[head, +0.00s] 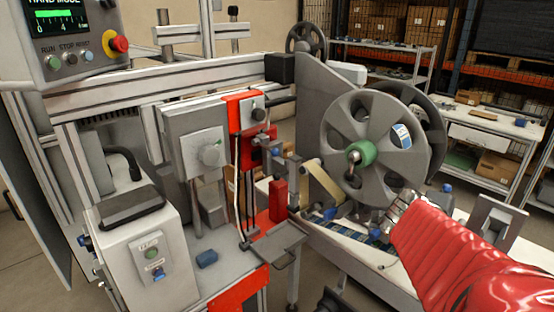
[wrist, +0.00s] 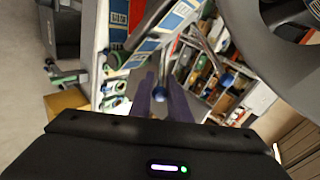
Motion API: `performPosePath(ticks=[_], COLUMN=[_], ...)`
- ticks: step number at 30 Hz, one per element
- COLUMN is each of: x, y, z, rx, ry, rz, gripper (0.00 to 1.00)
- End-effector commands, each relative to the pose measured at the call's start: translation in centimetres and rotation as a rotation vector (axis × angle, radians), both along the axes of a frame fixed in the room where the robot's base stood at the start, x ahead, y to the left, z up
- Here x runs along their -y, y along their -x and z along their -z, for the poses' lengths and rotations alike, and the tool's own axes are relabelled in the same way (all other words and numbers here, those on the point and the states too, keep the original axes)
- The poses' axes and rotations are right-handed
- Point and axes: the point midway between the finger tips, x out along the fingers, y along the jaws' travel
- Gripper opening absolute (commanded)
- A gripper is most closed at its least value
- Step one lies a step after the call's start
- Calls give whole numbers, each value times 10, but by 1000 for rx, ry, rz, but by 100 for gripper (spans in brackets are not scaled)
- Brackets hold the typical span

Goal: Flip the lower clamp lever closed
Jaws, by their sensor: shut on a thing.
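My gripper (wrist: 161,84) shows in the wrist view with two dark purple fingers pointing away from the camera. The fingers are close together around a small blue-ended piece (wrist: 160,95), which appears to be the lower clamp lever. Its exact shape and angle are hard to make out. In the head view my red arm comes in from the lower right, with its silver wrist below the big grey reel (head: 338,135). The fingertips and the held lever cannot be made out there. A blue knob (wrist: 228,79) on a metal rod is right of the fingers in the wrist view.
The reel has a green hub (head: 361,153) and stands close above my wrist. A tan tape strip (head: 322,183) runs to its left. The red-and-grey machine unit (head: 195,140) fills the left.

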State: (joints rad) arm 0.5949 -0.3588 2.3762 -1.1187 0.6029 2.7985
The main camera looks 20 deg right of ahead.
Motion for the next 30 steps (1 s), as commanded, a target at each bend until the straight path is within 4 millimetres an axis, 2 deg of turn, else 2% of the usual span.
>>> performPosePath(ticks=[3, 4, 8, 20, 30], x=[-1, -1, -1, -4, -33], y=[-4, -4, -3, -1, 7], z=[-1, -1, -1, -4, -26], rx=[5, 5, 5, 3, 6], ry=[0, 0, 0, 1, 3], rz=[-10, -10, -8, -5, -7], gripper=[0, 18, 26, 26, 26])
